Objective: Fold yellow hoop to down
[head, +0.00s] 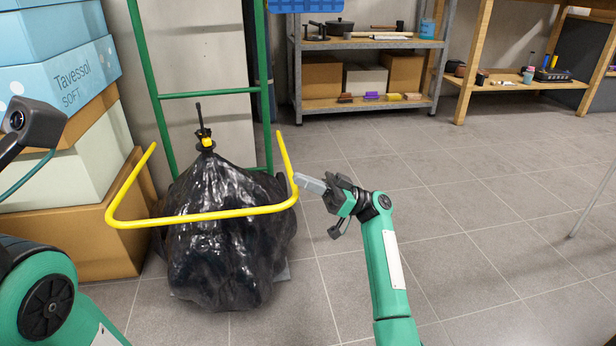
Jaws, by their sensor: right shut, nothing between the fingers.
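The yellow hoop (215,217) is a U-shaped bar on a green upright frame (208,94). It sticks out toward me, around and in front of a black garbage bag (225,262). My right gripper (300,180) is shut and empty. Its fingertips are at the hoop's right side, close to the bend; I cannot tell whether they touch it. The arm at the left edge shows, but the fingers of my left gripper are out of the picture.
Stacked boxes (64,77) stand close on the left. A metal shelf (365,104) and a wooden workbench (520,88) stand at the back. A thin grey pole (592,203) is at the far right. The tiled floor on the right is mostly clear.

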